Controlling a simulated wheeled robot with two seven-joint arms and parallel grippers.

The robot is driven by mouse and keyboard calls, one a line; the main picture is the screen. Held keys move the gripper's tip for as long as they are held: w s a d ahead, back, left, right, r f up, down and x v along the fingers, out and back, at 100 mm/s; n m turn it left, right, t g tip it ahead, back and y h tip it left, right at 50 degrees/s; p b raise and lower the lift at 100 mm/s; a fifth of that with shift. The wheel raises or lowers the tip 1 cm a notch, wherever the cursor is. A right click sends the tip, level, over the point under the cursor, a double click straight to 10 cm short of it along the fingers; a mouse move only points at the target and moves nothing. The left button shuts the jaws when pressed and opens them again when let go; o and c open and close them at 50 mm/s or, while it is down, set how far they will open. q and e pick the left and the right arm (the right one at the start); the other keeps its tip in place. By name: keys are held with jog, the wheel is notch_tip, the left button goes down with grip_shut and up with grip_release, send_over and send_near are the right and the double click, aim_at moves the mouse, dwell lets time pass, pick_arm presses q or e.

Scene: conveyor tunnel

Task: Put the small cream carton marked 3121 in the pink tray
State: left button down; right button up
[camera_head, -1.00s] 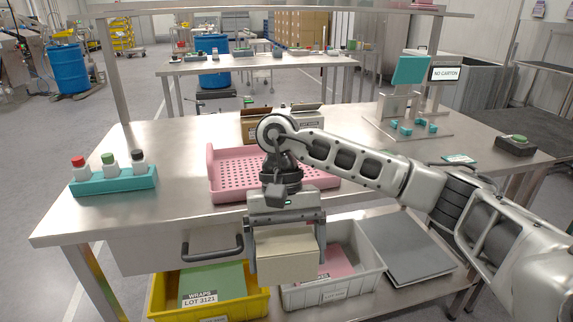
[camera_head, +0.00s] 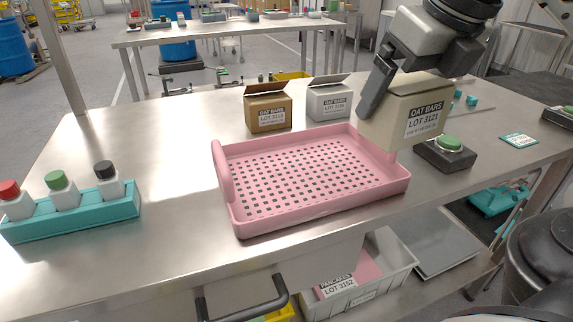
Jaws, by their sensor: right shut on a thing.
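The small cream carton (camera_head: 391,120) is marked OAT BARS LOT 3121. My right gripper (camera_head: 400,88) is shut on it and holds it slightly tilted at the right back corner of the pink tray. The carton's lower edge overlaps the tray's rim in the picture; I cannot tell whether they touch. The pink tray (camera_head: 228,192) lies on the steel table, with a perforated floor that is empty. My left gripper is not in view.
A brown carton (camera_head: 268,112) and a white carton (camera_head: 329,101) stand open behind the tray. A green button box (camera_head: 446,153) is right of it. A teal rack (camera_head: 75,217) with bottles stands at the left. A grey bin (camera_head: 398,262) is below.

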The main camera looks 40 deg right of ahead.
jog(key=shift+r+m, duration=0.1)
jog(key=shift+m, duration=0.3)
jog(key=shift+w, duration=0.3)
jog(key=w+a+f+p, duration=0.2)
jog(key=w+f, duration=0.1)
jog(key=w, duration=0.4)
send_over(304, 172)
jog(key=f, duration=0.5)
jog(key=shift+s+f, duration=0.35)
jog(key=shift+s, duration=0.05)
jog(key=shift+w+f, duration=0.2)
jog(key=shift+f, duration=0.1)
jog(key=f, duration=0.3)
jog(key=shift+w+f+h+b, duration=0.15)
jog(key=shift+w+h+b, duration=0.05)
jog(key=shift+h+b, duration=0.1)
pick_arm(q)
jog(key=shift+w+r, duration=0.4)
pick_arm(e)
jog(key=shift+f+m, duration=0.1)
jog(key=shift+m, duration=0.2)
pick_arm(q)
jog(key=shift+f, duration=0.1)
